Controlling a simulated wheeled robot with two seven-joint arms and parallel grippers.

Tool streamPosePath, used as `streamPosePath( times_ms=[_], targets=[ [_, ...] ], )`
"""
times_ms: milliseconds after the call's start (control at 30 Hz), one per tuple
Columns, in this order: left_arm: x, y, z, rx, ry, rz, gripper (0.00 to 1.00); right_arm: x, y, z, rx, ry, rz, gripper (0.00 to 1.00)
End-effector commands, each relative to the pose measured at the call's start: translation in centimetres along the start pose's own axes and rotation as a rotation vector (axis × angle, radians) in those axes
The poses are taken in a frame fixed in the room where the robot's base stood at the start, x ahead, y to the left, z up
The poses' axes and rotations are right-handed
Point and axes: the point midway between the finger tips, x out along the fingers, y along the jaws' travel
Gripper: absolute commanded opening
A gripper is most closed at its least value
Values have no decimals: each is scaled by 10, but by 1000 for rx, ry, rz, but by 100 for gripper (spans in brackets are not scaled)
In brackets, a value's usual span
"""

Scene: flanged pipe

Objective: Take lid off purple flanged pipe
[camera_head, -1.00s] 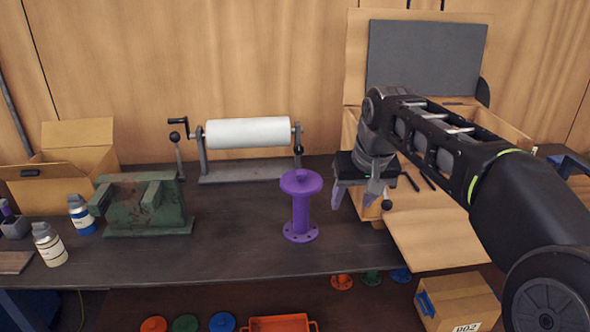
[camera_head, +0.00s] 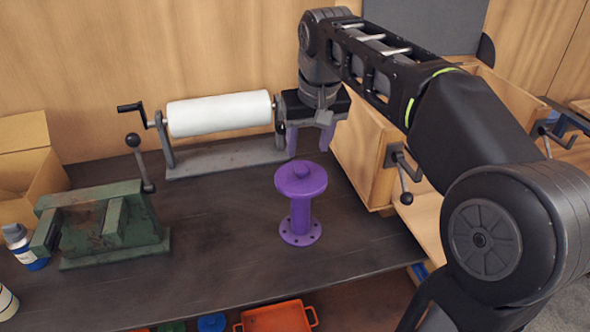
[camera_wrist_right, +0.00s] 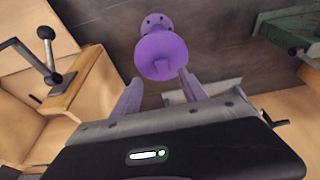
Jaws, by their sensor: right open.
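The purple flanged pipe (camera_head: 300,222) stands upright on the dark workbench, with its bolted bottom flange on the surface. Its round purple lid (camera_head: 301,180) with a small knob sits on top. My right gripper (camera_head: 308,144) is open and empty, behind and above the lid in the head view, with its purple fingers pointing down. In the right wrist view, the lid (camera_wrist_right: 161,56) shows ahead of the spread fingers (camera_wrist_right: 158,92), apart from them. My left gripper is not in view.
A white roll (camera_head: 220,113) on a cranked stand is at the back, close to my right gripper. A green vise (camera_head: 105,222) stands left on the workbench (camera_head: 210,260). A wooden box (camera_head: 368,150) with a lever clamp is at the right.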

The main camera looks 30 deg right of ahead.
Motion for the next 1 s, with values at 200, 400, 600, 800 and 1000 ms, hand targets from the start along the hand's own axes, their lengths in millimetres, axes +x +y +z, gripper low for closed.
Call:
streamPosePath(
  times_ms=[200,400,600,800,1000],
  targets=[
    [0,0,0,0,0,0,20,5,0,0,0,-2,0,51],
    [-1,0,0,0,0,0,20,24,0,0,0,-1,0,51],
    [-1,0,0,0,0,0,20,26,0,0,0,0,0,51],
    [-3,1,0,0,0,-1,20,31,0,-1,1,-1,0,51],
    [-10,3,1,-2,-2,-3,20,57,-4,-2,1,-5,-1,51]
  ],
)
